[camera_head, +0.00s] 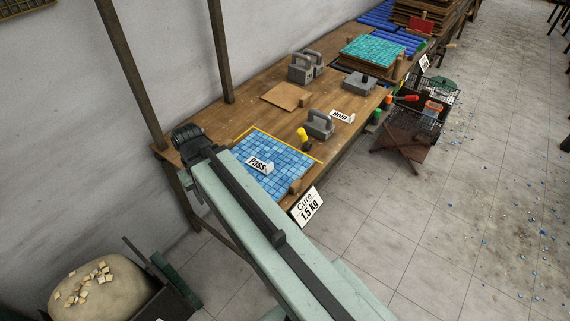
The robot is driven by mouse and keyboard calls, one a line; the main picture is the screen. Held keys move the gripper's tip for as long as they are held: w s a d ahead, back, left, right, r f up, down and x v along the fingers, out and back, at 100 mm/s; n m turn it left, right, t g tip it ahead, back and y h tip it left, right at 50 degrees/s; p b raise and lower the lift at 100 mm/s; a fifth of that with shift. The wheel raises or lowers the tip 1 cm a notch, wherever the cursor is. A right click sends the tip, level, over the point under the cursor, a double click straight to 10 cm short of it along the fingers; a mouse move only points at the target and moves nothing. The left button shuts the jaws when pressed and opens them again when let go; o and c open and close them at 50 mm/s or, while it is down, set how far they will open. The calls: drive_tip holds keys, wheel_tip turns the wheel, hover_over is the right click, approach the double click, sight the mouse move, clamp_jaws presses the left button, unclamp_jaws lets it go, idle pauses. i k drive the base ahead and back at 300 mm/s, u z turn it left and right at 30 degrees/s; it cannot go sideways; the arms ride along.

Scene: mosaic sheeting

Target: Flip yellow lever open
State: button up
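A small yellow piece (302,137), which looks like the yellow lever, stands up on the wooden bench beside a grey block with a handle (319,124). It is near the right corner of a blue mosaic sheet (282,164) with a yellow border. Its exact position, open or shut, is too small to tell. My pale green arm reaches from the bottom right to the bench's near left end and ends at a dark ribbed joint, left of the lever and apart from it. I make out no gripper fingers; they seem hidden behind the arm.
A "Pass" sign (260,165) stands on the blue sheet. A "Cure 1.5 kg" sign (307,206) hangs at the bench's front edge. More grey weights (300,69) and a wooden board (286,96) lie farther back. Wooden posts rise at the wall side. The tiled floor at right is largely open.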

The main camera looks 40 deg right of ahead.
sight(300, 132)
drive_tip(key=z, duration=0.2)
drive_tip(key=k, duration=0.5)
drive_tip(key=u, duration=2.2)
drive_tip(key=k, duration=0.55)
drive_tip(key=z, duration=0.35)
